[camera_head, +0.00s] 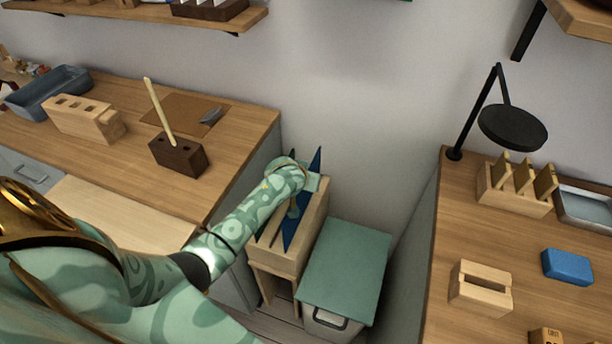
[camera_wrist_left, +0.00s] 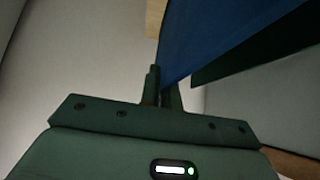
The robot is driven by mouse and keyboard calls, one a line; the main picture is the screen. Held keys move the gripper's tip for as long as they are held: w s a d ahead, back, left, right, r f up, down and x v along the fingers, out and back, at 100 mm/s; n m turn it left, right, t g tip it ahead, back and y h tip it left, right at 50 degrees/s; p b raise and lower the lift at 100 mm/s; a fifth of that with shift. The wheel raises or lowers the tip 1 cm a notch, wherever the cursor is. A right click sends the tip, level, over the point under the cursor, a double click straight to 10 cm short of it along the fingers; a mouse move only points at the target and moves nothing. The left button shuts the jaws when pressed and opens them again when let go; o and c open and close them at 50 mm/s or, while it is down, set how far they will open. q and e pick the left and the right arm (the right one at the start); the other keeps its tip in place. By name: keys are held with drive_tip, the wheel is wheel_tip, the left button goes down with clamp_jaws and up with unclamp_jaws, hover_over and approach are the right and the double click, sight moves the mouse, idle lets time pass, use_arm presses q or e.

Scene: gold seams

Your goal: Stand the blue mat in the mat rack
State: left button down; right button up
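The blue mat (camera_wrist_left: 215,35) fills the upper middle of the left wrist view, its lower edge between the two fingers. My left gripper (camera_wrist_left: 162,92) is shut on that edge. In the head view my left gripper (camera_head: 305,183) is over the wooden mat rack (camera_head: 282,262), with dark blue sheet parts (camera_head: 291,228) showing below and beside it. The hand hides much of the sheets, so I cannot tell how deep the blue mat sits in the rack. A dark green sheet (camera_wrist_left: 255,52) lies close beside the mat in the wrist view. My right gripper is out of view.
A green-lidded bin (camera_head: 345,268) stands right of the rack. A left counter (camera_head: 235,125) holds a dark wooden block (camera_head: 178,157) with a stick. The right counter (camera_head: 400,310) holds a black lamp (camera_head: 512,128), a blue block (camera_head: 567,267) and a slotted wooden block (camera_head: 480,289).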

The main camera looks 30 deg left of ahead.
use_arm(q)
drive_tip(key=shift+f+b, duration=0.9)
drive_tip(key=shift+f, duration=0.9)
drive_tip(key=c, duration=1.6)
unclamp_jaws()
drive_tip(key=shift+o, duration=0.2)
